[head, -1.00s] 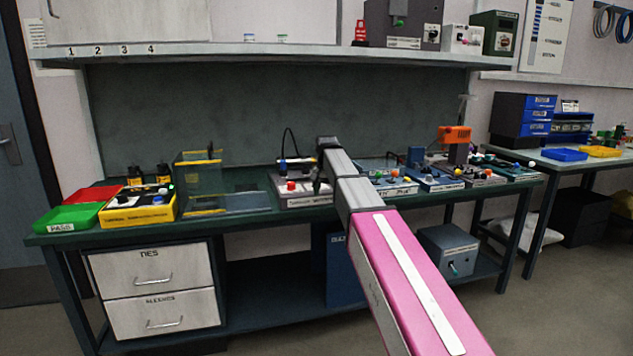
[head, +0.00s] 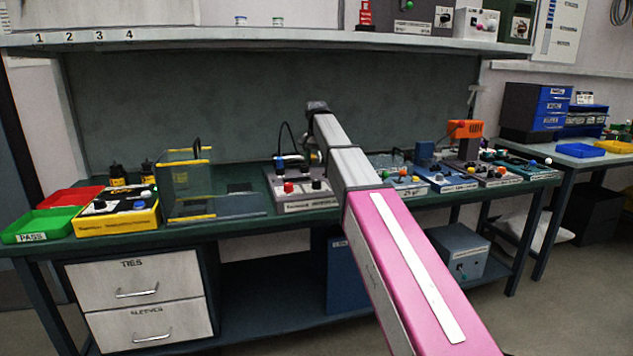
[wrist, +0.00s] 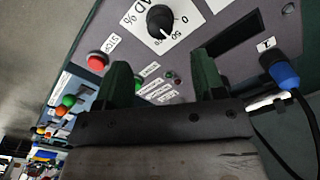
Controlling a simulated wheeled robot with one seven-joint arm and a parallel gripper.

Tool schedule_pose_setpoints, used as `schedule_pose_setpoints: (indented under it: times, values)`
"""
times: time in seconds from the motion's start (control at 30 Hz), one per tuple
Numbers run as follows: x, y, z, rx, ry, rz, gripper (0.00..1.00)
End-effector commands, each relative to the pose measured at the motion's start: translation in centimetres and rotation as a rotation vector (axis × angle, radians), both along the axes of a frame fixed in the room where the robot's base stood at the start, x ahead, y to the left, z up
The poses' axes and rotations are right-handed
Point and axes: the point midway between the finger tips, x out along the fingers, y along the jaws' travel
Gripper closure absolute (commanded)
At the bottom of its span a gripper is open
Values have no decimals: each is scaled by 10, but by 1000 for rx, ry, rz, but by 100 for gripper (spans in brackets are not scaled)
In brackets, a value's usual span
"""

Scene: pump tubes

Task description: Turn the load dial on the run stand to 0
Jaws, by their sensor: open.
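The run stand (head: 325,201) is a grey box on the bench, left of my arm in the head view. In the wrist view its panel (wrist: 225,25) fills the upper part. The load dial (wrist: 160,19) is a round black knob with a white pointer line, on a white plate marked LOAD %, 0 and 50. The pointer seems to face the 50 side. My gripper (wrist: 163,78) is open and empty, its two dark green fingers apart. In the picture the dial lies beyond and between the fingertips, not gripped. My arm hides most of the gripper in the head view.
A red stop button (wrist: 97,62) sits beside the dial. A blue plug (wrist: 285,75) with a black cable is at the right of the panel. A clear guard (head: 188,180) stands left of the stand; other small devices (head: 445,180) stand to its right. A shelf (head: 270,45) runs above.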

Motion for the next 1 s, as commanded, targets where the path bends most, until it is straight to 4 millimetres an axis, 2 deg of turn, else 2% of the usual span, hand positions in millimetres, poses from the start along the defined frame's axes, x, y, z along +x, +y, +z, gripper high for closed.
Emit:
schedule_pose_setpoints:
  times: [0.3, 0.5, 0.7, 0.97, 1.0]
  values:
    - [-1, 0, -57, -1, 1, 0, 37]
    - [0, 0, -82, 0, 0, 0, 37]
    - [0, 0, -92, 0, -1, 0, 37]
    - [0, 0, -92, 1, -1, 0, 37]
    - [0, 0, -92, 1, -1, 0, 50]
